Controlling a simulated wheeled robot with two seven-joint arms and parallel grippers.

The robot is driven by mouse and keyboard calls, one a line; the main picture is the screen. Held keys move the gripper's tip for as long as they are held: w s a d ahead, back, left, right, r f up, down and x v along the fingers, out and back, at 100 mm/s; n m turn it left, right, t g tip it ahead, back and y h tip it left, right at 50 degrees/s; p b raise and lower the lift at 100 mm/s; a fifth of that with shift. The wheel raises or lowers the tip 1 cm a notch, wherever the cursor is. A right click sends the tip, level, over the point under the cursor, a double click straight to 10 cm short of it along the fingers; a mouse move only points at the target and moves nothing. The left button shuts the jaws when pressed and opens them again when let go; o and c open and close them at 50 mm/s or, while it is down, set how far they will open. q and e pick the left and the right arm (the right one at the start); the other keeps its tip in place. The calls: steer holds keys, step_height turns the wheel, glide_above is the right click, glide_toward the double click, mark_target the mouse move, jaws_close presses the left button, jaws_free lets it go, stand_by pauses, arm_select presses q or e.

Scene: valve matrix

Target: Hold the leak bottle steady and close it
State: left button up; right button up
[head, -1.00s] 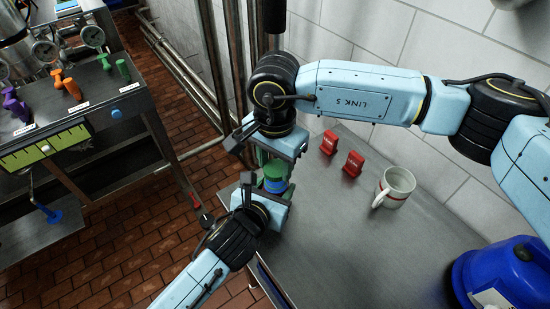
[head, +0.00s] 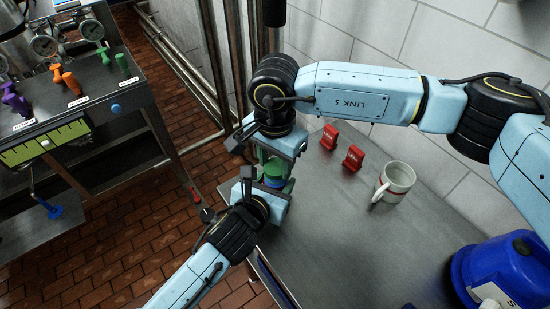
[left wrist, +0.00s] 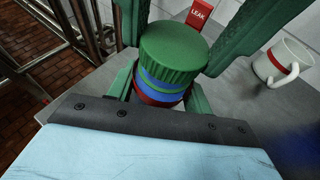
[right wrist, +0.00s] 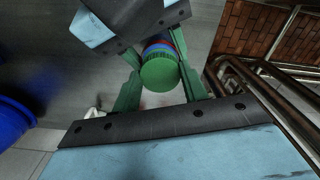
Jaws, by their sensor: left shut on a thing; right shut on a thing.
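The leak bottle (head: 275,182) stands at the table's left edge, between my grippers. In the left wrist view its green ribbed cap (left wrist: 172,50) sits over a blue band and a red lower part (left wrist: 158,100). My left gripper (head: 266,190) is shut around the bottle's lower part from the near left. My right gripper (head: 273,162) reaches down from above and is shut on the cap. In the right wrist view the cap (right wrist: 160,72) lies between my right fingers. How tightly the cap is seated cannot be told.
Two red leak tags (head: 328,138) (head: 353,157) and a white mug (head: 396,182) stand right of the bottle. A blue container (head: 500,270) is at the lower right. A bench with coloured valve handles (head: 68,80) is at the left. The table's middle is clear.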

steer(key=shift+f, duration=0.3)
steer(key=m, duration=0.4)
steer(key=shift+m, duration=0.4)
steer(key=m, duration=0.5)
steer(key=shift+w, duration=0.1)
steer(key=o, duration=1)
steer(key=shift+c, duration=0.2)
steer(key=shift+r, duration=2.25)
